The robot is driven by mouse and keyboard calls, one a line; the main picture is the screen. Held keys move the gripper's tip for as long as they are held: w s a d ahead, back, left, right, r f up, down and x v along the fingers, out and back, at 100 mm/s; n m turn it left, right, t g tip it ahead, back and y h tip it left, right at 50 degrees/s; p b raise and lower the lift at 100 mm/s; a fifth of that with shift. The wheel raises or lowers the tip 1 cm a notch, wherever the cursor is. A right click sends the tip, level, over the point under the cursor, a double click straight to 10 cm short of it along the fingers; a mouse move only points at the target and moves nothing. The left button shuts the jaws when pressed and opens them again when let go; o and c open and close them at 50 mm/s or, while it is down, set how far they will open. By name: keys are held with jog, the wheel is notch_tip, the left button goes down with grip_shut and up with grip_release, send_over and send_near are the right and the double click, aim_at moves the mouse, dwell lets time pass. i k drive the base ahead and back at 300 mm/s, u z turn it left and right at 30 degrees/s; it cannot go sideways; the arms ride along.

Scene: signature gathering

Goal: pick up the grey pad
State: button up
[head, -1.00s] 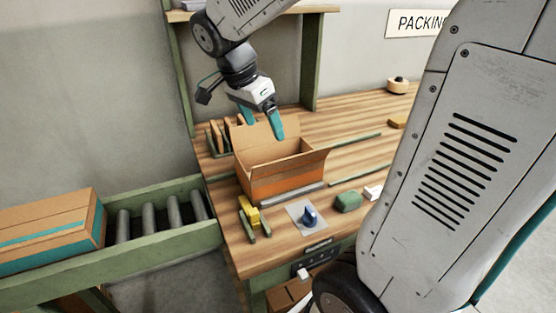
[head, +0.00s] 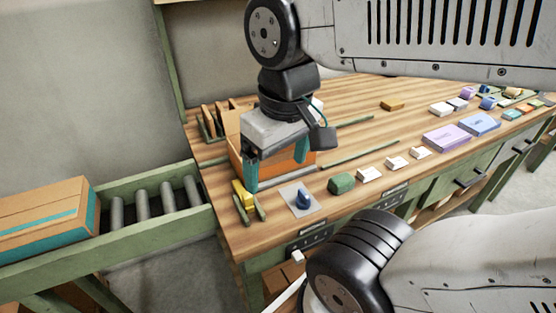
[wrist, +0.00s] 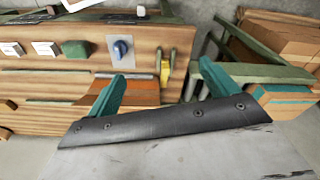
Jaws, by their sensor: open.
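A flat light grey square pad (head: 290,190) lies near the bench's front edge, with a blue knob-like object (head: 304,201) standing on it. Both also show at the top of the wrist view, the pad (wrist: 103,47) partly covered by the blue object (wrist: 121,48). In the wrist view the fingers (wrist: 163,88) spread wide below the pad.
A yellow object (head: 240,192) between green rails stands left of the pad. A dark green block (head: 341,183) and white boxes (head: 369,174) stand to its right. A roller conveyor (head: 150,207) with a taped carton (head: 45,218) is at left. The bench's middle is largely clear.

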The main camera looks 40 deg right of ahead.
aim_at(458, 104)
jog(key=z, duration=0.15)
jog(key=k, duration=0.5)
jog(key=z, duration=0.55)
jog(key=k, duration=0.7)
jog(key=z, duration=0.75)
jog(key=i, duration=1.05)
jog(key=z, duration=0.6)
jog(key=k, duration=1)
jog(key=z, duration=1)
jog(key=i, duration=1.85)
jog(key=u, duration=0.5)
